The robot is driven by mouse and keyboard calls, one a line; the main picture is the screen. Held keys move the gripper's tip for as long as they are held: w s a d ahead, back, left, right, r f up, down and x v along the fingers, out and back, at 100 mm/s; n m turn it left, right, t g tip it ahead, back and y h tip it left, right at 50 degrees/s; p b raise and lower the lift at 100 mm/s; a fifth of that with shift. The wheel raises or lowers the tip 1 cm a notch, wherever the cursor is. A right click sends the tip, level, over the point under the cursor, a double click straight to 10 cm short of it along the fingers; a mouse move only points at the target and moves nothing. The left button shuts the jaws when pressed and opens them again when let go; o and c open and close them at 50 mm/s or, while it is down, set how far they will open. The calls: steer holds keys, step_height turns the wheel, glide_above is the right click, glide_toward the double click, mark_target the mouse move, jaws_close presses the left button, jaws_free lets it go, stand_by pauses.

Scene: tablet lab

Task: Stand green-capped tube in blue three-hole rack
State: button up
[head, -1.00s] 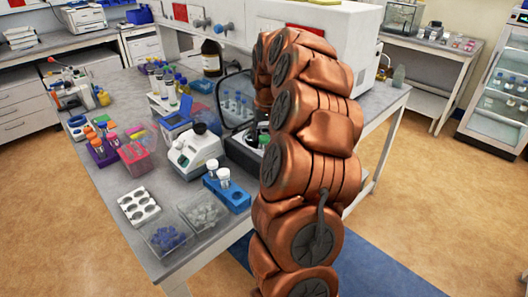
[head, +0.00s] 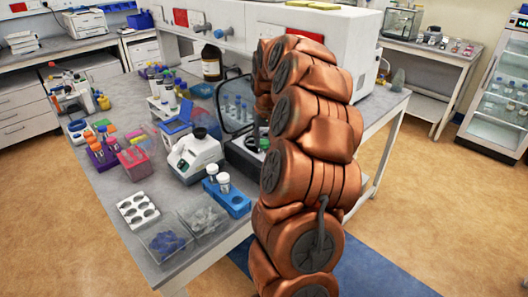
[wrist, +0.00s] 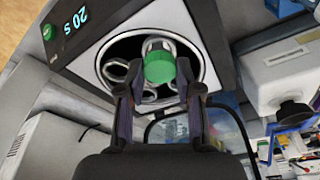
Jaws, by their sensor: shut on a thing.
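The green-capped tube (wrist: 160,67) shows in the wrist view, its cap toward my camera, at the round opening of a machine with ring-shaped holders inside. My gripper (wrist: 158,88) is shut on it, one finger on each side. The tube's lower part is hidden, so I cannot tell how deep it sits in a holder.
The machine (wrist: 84,18) has a display reading 20 S and a raised lid (head: 236,103). A grey-white instrument (head: 194,155) stands left of it. A white holed rack (head: 138,210) and open bins (head: 166,246) crowd the front of the table.

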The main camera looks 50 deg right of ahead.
steer(key=shift+r, duration=0.15)
steer(key=shift+r+p, duration=0.65)
steer(key=shift+r, duration=2.95)
step_height(320, 180, up, 4)
steer(key=shift+r+p, duration=0.1)
steer(key=shift+p, duration=0.4)
steer(key=shift+a, duration=0.1)
steer(key=s+a+b, duration=0.3)
steer(key=a+b, duration=0.1)
steer(key=a, duration=0.5)
steer(key=s+a+b, duration=0.3)
steer(key=a+b, duration=0.1)
steer(key=a, duration=0.5)
steer(key=shift+s+b, duration=0.3)
steer(key=shift+s, duration=0.05)
steer(key=shift+d, duration=0.1)
